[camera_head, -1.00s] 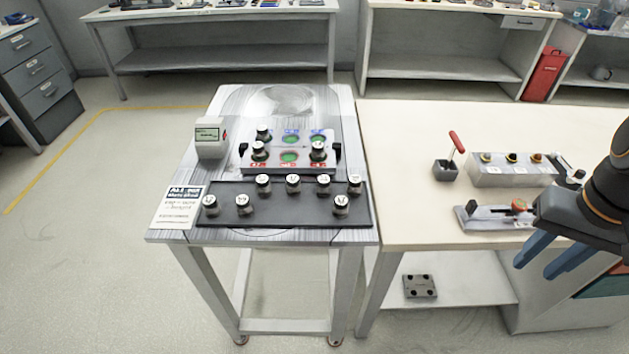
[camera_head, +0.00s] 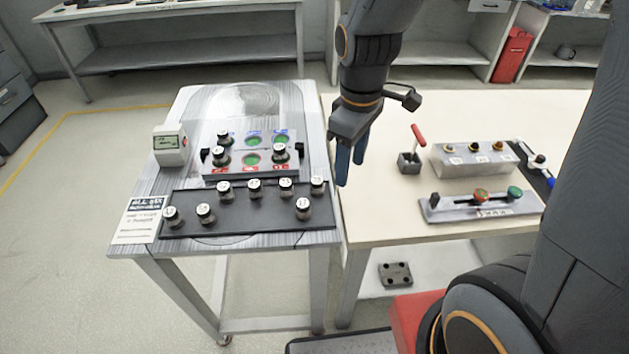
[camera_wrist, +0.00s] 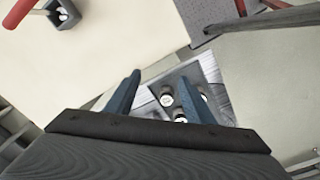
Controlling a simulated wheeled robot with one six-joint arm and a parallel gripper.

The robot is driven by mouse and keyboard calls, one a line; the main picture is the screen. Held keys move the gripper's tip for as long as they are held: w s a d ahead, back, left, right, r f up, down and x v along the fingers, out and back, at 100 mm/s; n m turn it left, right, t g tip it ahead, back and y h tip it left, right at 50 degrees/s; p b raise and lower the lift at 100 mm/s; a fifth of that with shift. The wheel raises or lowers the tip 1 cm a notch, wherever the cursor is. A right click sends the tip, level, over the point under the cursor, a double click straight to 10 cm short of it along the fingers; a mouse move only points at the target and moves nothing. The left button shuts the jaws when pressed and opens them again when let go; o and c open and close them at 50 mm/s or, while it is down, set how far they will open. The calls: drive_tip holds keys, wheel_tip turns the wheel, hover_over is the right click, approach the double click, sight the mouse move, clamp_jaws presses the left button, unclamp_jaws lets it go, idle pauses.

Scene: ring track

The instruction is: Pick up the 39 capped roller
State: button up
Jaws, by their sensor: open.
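Several dark rollers with white numbered caps stand upright on the black tray (camera_head: 240,222) in the head view. Their numbers are too small to read surely, so I cannot tell which is the 39 capped roller; the front ones include a left one (camera_head: 173,216), a second one (camera_head: 205,212) and a right one (camera_head: 303,208). My gripper (camera_head: 350,170) hangs at the right edge of the grey table, right of the tray, open with nothing between its blue fingers. In the wrist view, a few white caps (camera_wrist: 167,99) show beyond my open gripper (camera_wrist: 160,78), partly hidden by the fingers.
Behind the tray, a fixture (camera_head: 252,160) with green spots holds more capped rollers. A small display box (camera_head: 170,145) and a paper sign (camera_head: 138,220) are at the left. The cream table (camera_head: 390,215) carries a red-handled lever (camera_head: 412,150) and switch blocks (camera_head: 475,158).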

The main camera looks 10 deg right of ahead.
sight(317, 180)
drive_tip(key=a+n, duration=0.1)
drive_tip(key=n, duration=0.1)
drive_tip(key=w+a+n, duration=0.1)
drive_tip(key=a+n, duration=0.1)
drive_tip(key=w+a+r+n+p, duration=0.1)
drive_tip(key=a+n, duration=0.1)
drive_tip(key=shift+w+a+n, duration=0.2)
drive_tip(key=shift+a+n, duration=0.05)
drive_tip(key=shift+n, duration=0.05)
drive_tip(key=shift+w+a+n, duration=0.15)
drive_tip(key=shift+a+n, duration=0.35)
drive_tip(key=shift+n, duration=0.3)
drive_tip(key=shift+f+p, duration=1.4)
drive_tip(key=shift+f, duration=2.45)
clamp_jaws()
drive_tip(key=shift+r, duration=0.1)
